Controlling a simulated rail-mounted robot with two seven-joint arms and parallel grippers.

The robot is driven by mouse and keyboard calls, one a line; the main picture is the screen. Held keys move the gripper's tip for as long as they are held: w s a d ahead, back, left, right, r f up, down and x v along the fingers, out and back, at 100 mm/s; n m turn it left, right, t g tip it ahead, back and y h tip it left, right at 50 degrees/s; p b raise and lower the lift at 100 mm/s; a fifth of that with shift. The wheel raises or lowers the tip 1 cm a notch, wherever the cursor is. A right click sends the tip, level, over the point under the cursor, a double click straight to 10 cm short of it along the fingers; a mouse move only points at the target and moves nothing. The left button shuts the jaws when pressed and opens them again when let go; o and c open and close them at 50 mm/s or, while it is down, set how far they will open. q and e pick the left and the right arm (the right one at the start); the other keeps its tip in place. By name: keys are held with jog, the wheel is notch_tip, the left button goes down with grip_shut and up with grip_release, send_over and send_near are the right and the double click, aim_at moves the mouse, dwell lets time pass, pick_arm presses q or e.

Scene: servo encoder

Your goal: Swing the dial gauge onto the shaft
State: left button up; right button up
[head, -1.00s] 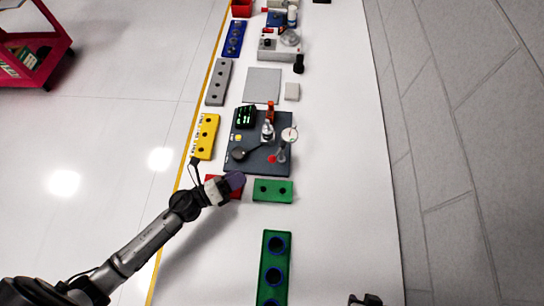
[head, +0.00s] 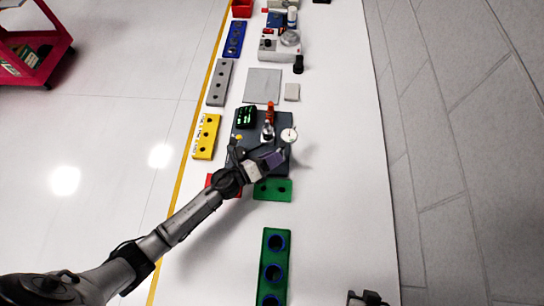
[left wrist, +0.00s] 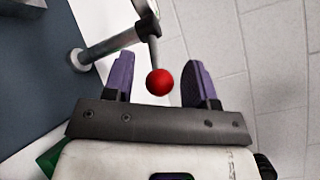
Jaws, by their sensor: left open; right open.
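The dial gauge (head: 289,135), with a round white face, stands at the right edge of the dark base plate (head: 243,148). A silver post (left wrist: 78,60) and arm show in the left wrist view, with a thin rod ending in a red ball (left wrist: 159,82). My left gripper (left wrist: 158,60) is open, its purple fingers on either side of the ball; contact is not clear. In the head view it covers the ball and the plate's front right. A silver upright part (head: 267,131), possibly the shaft's, stands left of the gauge. My right gripper (head: 366,298) is at the bottom edge.
A small dark box with a green display (head: 246,117) sits on the plate. Green blocks (head: 272,190) lie in front, a yellow block (head: 206,137) to the left. A grey panel (head: 262,86) lies behind. The table's right side is clear.

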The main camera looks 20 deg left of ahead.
pick_arm(q)
jog(key=shift+c, duration=0.5)
grip_shut()
